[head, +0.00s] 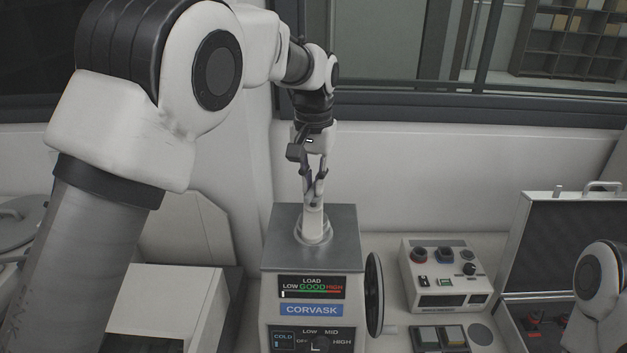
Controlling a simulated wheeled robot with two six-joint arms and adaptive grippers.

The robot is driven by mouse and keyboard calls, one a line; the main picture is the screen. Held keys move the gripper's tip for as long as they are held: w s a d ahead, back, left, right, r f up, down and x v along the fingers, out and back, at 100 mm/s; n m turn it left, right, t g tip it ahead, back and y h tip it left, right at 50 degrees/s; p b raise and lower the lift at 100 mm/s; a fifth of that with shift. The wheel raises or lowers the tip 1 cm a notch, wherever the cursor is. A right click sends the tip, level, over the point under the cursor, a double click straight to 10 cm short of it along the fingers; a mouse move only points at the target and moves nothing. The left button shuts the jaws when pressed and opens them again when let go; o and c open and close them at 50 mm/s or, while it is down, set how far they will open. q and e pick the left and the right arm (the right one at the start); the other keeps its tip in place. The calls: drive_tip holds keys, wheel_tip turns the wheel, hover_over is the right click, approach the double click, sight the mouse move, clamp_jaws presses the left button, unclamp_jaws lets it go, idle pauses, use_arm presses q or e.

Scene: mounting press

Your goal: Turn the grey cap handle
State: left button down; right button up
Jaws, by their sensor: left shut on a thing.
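The mounting press (283,256) stands in the middle of the head view, with a grey top plate and a CORVASK label. The light grey cap handle (313,222) rises from a round collar on that plate. My left gripper (315,190) comes down from above and is shut on the upper end of the cap handle. The fingers hide part of the handle's top. My right gripper is out of view; only a white joint of my right arm shows at the lower right.
A dark handwheel (374,295) sits on the press's right side. A control box (436,262) with knobs stands to its right, near an open case (570,240). A white box (165,300) stands left of the press. A wall and window rise behind.

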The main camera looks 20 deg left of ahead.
sight(313, 186)
use_arm(q)
drive_tip(key=m, duration=0.7)
drive_tip(key=shift+s+f, duration=0.1)
drive_tip(key=shift+f, duration=0.1)
drive_tip(key=m, duration=0.6)
drive_tip(key=shift+m, duration=0.3)
drive_tip(key=c, duration=1.2)
unclamp_jaws()
drive_tip(key=shift+r, duration=0.1)
drive_tip(key=shift+r, duration=0.1)
wheel_tip(313, 186, up, 12)
